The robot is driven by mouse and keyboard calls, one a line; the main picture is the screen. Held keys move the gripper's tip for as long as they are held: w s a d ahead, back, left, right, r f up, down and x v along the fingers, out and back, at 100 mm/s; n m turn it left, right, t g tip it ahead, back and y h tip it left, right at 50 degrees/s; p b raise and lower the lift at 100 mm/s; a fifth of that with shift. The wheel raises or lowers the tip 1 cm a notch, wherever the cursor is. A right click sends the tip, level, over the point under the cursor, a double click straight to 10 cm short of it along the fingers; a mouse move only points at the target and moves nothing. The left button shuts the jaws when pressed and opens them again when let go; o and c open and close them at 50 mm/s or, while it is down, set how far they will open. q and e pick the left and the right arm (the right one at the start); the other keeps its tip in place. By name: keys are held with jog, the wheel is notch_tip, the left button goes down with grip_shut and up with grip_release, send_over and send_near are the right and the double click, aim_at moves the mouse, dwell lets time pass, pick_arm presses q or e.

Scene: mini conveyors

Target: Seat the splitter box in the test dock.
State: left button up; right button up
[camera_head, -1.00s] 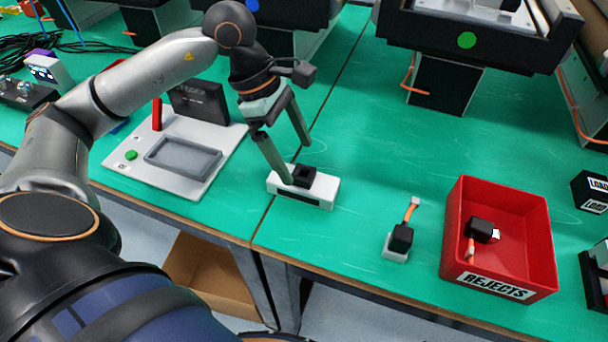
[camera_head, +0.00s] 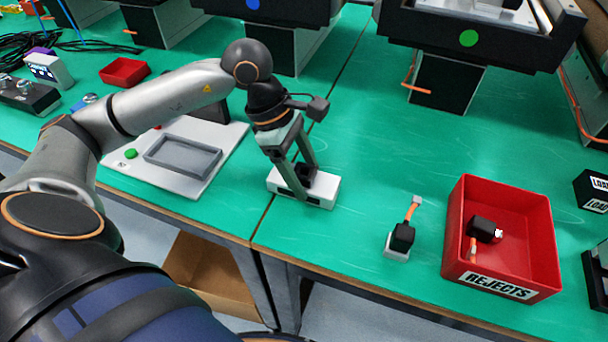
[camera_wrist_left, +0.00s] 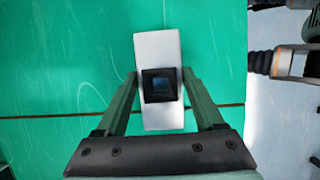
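The splitter box (camera_head: 322,190) is a white oblong box with a black square part on top, lying flat on the green table. It also shows in the left wrist view (camera_wrist_left: 160,115). My left gripper (camera_head: 307,184) is down over its middle, one finger along each long side. In the left wrist view the fingertips (camera_wrist_left: 160,75) meet both box edges with no visible gap, so it looks shut on the box. The test dock (camera_head: 140,174) is a white plate left of the box, with an empty grey recess and a green button. My forearm hides its back part.
A red rejects bin (camera_head: 548,235) holding a black part stands at right. A small black-and-white piece with an orange cable (camera_head: 402,237) lies between. The table's front edge runs close before the box. Conveyors (camera_head: 470,40) stand behind; the middle table is clear.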

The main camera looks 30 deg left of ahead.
pick_arm(q)
grip_shut()
dwell(0.3)
jog(key=shift+r, duration=0.15)
